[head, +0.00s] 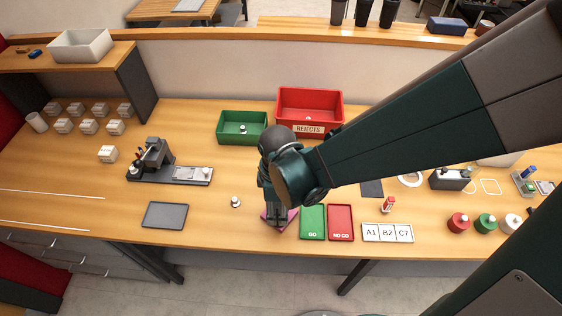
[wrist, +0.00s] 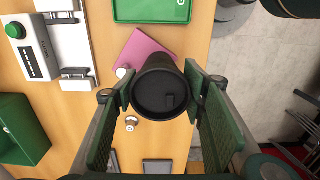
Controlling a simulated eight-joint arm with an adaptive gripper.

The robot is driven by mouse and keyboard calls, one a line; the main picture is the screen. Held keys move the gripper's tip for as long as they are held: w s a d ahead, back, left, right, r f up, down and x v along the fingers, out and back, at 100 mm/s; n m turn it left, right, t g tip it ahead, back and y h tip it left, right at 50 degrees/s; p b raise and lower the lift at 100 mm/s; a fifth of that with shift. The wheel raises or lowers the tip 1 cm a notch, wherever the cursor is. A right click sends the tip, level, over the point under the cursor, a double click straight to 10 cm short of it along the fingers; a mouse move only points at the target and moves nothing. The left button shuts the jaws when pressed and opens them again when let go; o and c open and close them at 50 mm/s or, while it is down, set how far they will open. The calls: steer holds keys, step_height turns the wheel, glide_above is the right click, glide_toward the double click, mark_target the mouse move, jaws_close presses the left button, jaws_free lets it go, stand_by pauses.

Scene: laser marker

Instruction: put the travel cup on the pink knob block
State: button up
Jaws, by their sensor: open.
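The travel cup (wrist: 161,92) is a black cylinder with a dark lid, seen from above between my gripper's two green fingers. My gripper (wrist: 160,105) is open around it, with the fingers close to its sides. The pink knob block (wrist: 145,45) is a flat pink square, partly covered by the cup, with a white knob beside the cup. I cannot tell whether the cup rests on the block. In the head view my gripper (head: 275,212) points down over the pink block (head: 291,214), and I cannot make out the cup apart from the gripper.
The green GO tray (head: 312,230) and red NO GO tray (head: 341,231) lie close right of the block. A small white knob (head: 235,202) and a grey pad (head: 165,215) are to the left. Green (head: 233,138) and red (head: 290,107) bins stand behind.

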steer(key=shift+r+p, duration=0.45)
steer(key=shift+r, duration=3.5)
steer(key=shift+w+d+r+m, duration=0.25)
steer(key=shift+d+r+m, duration=0.05)
steer(key=shift+d+r, duration=0.15)
steer(key=d+r+m+t, duration=0.3)
steer(key=d+r+m, duration=0.5)
steer(key=d, duration=0.4)
steer(key=d+r+m+t, duration=0.4)
steer(key=d+r+m, duration=0.4)
steer(key=d, duration=0.4)
steer(key=shift+w+d+m, duration=0.15)
steer(key=shift+d+m, duration=0.15)
steer(key=shift+m, duration=0.4)
steer(key=shift+f, duration=0.2)
step_height(320, 180, down, 6)
steer(key=b, duration=0.6)
steer(key=shift+r, duration=0.1)
